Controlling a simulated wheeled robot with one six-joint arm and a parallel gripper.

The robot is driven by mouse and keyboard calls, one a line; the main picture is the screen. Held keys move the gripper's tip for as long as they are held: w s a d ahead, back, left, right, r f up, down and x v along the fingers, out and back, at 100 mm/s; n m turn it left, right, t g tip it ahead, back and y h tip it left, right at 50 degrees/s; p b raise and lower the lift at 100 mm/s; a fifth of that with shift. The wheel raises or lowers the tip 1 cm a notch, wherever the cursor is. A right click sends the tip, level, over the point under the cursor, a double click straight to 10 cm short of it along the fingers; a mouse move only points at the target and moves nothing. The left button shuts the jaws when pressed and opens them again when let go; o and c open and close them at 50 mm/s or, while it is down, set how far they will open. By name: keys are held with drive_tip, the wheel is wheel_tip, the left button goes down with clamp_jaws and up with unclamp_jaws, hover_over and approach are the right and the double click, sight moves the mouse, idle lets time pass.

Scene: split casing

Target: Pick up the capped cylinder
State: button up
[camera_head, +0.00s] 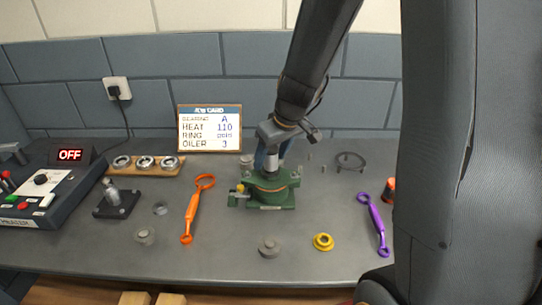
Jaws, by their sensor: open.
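No single object is clearly marked out as the capped cylinder. A short grey cylinder with a narrower top (269,246) stands at the front middle. My gripper (271,158) points down over the green casing (270,190) near the middle of the table. It is open, but its fingertips are small and hard to make out. A blue shape (262,153) shows right behind it.
An orange wrench (192,215) lies left of the casing, a purple wrench (374,224) right. A yellow flanged ring (323,242) lies in front. A heater box (40,195), wooden ring holder (146,166) and job card (210,128) are at left and back. Bare tabletop lies around the front pieces.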

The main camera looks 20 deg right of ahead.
drive_tip(key=c, duration=1.2)
drive_tip(key=shift+r, duration=0.15)
